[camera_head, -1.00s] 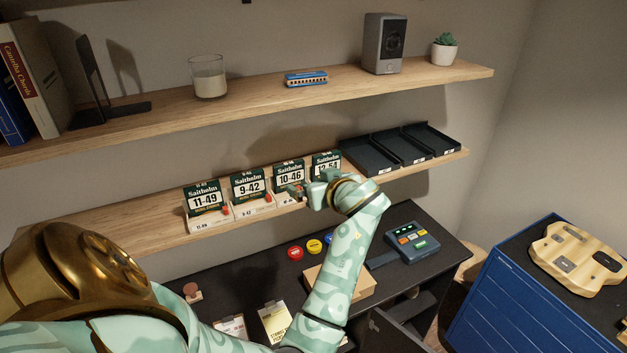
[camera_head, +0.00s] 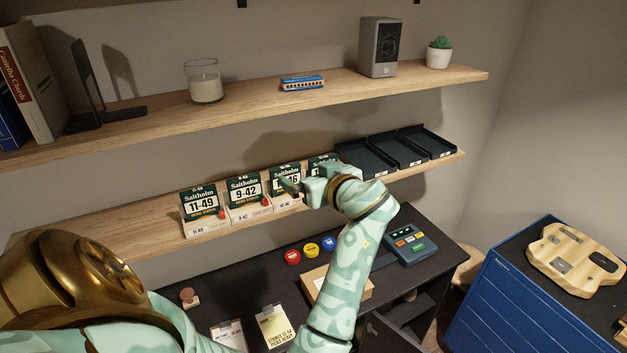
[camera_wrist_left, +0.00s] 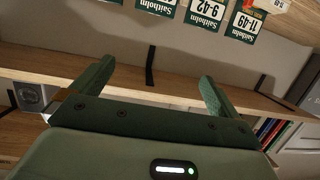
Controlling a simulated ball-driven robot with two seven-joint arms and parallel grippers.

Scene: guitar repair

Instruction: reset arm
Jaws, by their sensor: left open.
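My left arm comes up from the bottom of the head view, and my left gripper (camera_head: 297,187) is in front of the lower shelf (camera_head: 130,219). It is open, with nothing seen between its fingers. In the left wrist view the two fingers (camera_wrist_left: 155,85) stand wide apart, with string packs beyond them. The gripper partly covers the 10-46 pack (camera_head: 286,173) and the pack to its right (camera_head: 322,160). The 9-42 pack (camera_head: 245,189) and 11-49 pack (camera_head: 203,201) stand uncovered to its left. Whether it touches any pack I cannot tell. My right gripper is not in view.
Black trays (camera_head: 397,150) sit on the lower shelf at right. The upper shelf (camera_head: 240,102) holds a glass (camera_head: 204,83), a harmonica (camera_head: 303,83) and a speaker (camera_head: 379,48). Below are a dark desk (camera_head: 240,277) with a blue device (camera_head: 404,243) and a blue cabinet (camera_head: 513,292).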

